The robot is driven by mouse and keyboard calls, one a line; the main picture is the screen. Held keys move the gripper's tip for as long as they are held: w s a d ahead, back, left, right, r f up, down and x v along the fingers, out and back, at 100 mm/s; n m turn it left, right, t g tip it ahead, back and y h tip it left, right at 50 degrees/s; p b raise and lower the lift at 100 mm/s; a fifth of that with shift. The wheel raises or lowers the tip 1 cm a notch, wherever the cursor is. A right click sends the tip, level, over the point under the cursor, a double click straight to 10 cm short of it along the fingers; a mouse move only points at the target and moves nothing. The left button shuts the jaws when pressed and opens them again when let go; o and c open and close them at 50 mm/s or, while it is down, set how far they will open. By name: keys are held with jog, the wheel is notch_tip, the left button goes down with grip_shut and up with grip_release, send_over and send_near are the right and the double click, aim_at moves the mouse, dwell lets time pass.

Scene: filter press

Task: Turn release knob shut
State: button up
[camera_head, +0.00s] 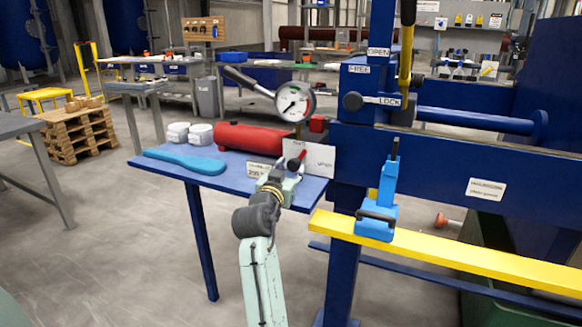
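A red hydraulic pump cylinder (250,139) lies on the small blue table (240,176), with a dial gauge (294,102) above its right end. A white label plate (318,160) stands at the table's right side; its small print is too fine to read. A small red and black part (297,160) shows in front of the plate and looks like the release knob. My gripper (284,172) is right at this part, reaching up from below. The fingers are small and overlap it, so I cannot tell whether they touch or grip it.
A teal pad (185,162) and two white containers (189,133) lie on the table's left.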

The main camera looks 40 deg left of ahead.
jog(key=shift+w+a, duration=0.15)
jog(key=shift+w, duration=0.3)
jog(key=shift+c, duration=0.2)
jog(key=c, duration=0.8)
